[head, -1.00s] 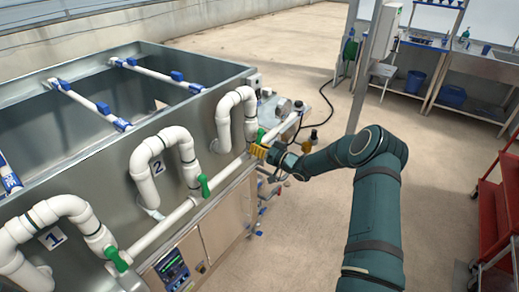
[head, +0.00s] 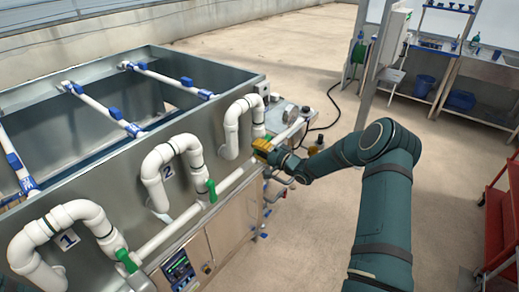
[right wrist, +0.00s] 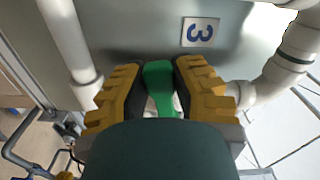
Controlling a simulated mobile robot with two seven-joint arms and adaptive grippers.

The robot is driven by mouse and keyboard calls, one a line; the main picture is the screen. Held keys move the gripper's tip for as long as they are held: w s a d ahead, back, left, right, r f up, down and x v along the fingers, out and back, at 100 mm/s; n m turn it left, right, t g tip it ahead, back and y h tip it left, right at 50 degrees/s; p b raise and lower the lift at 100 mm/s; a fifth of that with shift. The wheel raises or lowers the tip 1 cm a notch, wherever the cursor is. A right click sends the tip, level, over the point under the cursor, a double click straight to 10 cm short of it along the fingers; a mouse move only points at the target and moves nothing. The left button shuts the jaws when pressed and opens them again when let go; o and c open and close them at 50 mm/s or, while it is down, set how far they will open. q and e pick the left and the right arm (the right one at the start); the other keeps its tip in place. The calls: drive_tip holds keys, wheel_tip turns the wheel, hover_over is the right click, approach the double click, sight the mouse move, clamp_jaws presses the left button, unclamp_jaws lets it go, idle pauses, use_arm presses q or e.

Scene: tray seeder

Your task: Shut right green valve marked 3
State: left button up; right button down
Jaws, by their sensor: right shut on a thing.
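The green valve handle (right wrist: 160,85) sits between the two yellow fingers of my right gripper (right wrist: 160,95) in the right wrist view, below the label marked 3 (right wrist: 201,32). The fingers are shut on it. In the head view my right gripper (head: 262,149) is at the right-hand end of the white pipe, below the third white pipe loop (head: 231,125). Most of the handle is hidden there by the fingers. My left gripper is not in view.
Green valves marked 1 (head: 127,260) and 2 (head: 211,190) lie along the same pipe to the left. The steel tank (head: 110,185) stands behind. A control panel (head: 178,269) is below. Open floor lies to the right, with a red cart (head: 500,225) at the edge.

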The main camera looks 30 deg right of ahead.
drive_tip(key=shift+a+r+m+p, duration=0.15)
drive_tip(key=shift+r+m+p, duration=0.25)
drive_tip(key=shift+r+m, duration=0.5)
drive_tip(key=shift+w+f, duration=0.1)
drive_tip(key=c, duration=0.7)
unclamp_jaws()
drive_tip(key=shift+c, duration=0.2)
drive_tip(key=shift+f, duration=0.15)
drive_tip(key=shift+s, duration=0.2)
drive_tip(key=v, duration=1.1)
drive_tip(key=shift+s+d, duration=0.2)
drive_tip(key=shift+s, duration=0.05)
